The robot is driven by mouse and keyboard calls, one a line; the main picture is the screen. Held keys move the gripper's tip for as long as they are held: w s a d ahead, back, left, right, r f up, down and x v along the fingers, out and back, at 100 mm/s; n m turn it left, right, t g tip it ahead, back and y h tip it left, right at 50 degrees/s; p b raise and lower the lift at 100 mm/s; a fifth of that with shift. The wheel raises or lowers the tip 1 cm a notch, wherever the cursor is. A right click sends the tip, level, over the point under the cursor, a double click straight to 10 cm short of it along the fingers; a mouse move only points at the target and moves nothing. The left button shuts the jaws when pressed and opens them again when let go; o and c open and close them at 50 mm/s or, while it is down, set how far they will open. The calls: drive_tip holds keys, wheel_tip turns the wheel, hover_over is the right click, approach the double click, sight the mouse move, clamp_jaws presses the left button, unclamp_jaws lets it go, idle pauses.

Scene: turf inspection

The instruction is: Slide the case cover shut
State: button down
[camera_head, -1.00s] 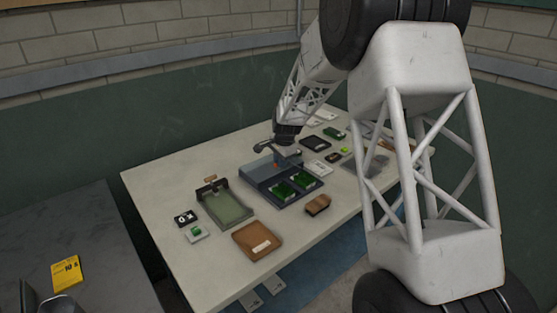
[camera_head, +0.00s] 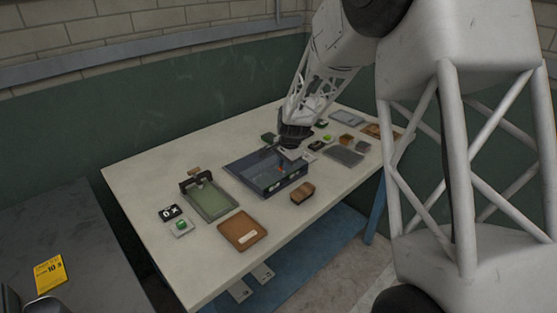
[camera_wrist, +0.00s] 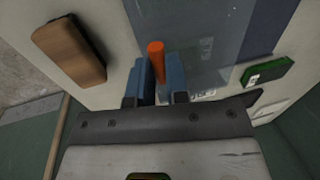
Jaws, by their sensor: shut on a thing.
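The case (camera_head: 238,168) lies in the middle of the table, a shallow dark blue box. Its smoky see-through cover (camera_wrist: 200,45) is over the front-right part, where green pieces (camera_head: 275,188) show along the near edge. An orange-red knob (camera_wrist: 156,52) stands up from the cover. My gripper (camera_wrist: 157,80) has its two blue fingers on either side of the knob, shut on it. In the head view my gripper (camera_head: 286,160) is over the right part of the case, and its fingertips are hard to make out.
A wood-topped block (camera_head: 302,192) lies close to the case's front right. A green-bedded tray (camera_head: 208,199) stands to its left, with a brown clipboard-like board (camera_head: 242,230) in front. Several small items crowd the right and back.

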drive_tip(key=shift+s+d, duration=0.25)
drive_tip(key=c, duration=1.1)
unclamp_jaws()
wheel_tip(320, 180, up, 8)
drive_tip(key=s+d, duration=0.1)
drive_tip(key=shift+f, duration=0.15)
